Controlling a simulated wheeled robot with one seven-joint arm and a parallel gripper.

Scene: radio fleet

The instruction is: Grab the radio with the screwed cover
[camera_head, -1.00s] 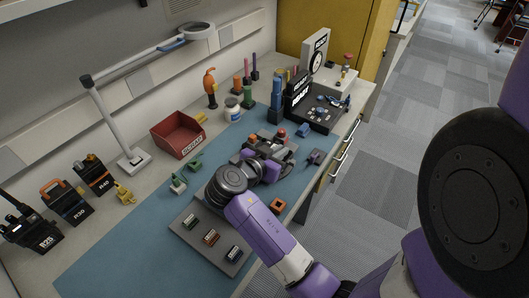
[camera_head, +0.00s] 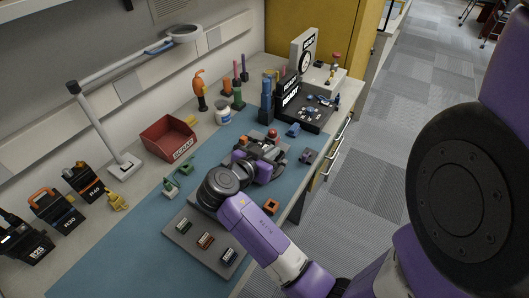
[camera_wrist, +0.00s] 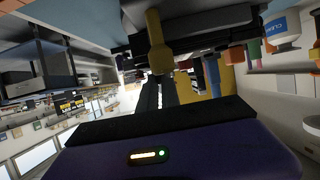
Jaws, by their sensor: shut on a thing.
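My gripper (camera_head: 268,163) is low over the middle of the blue mat, its fingers partly hidden by my wrist. In the wrist view its dark fingers (camera_wrist: 160,92) are close together on something whose outline is unclear. A yellow upright piece (camera_wrist: 157,42) and a dark body (camera_wrist: 205,30) show at the fingertips; I cannot tell whether they are one thing. Three dark radios stand at the left: R25 (camera_head: 25,243), R30 with an orange handle (camera_head: 58,214) and R40 (camera_head: 86,183). No screws on their covers can be made out.
A grey tray (camera_head: 187,246) with small modules lies under my arm. A red bin (camera_head: 160,143), a lamp (camera_head: 97,128) and a white jar (camera_head: 223,115) stand behind. A black tray with small parts (camera_head: 318,112) is at the far end. Mat at the front left is clear.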

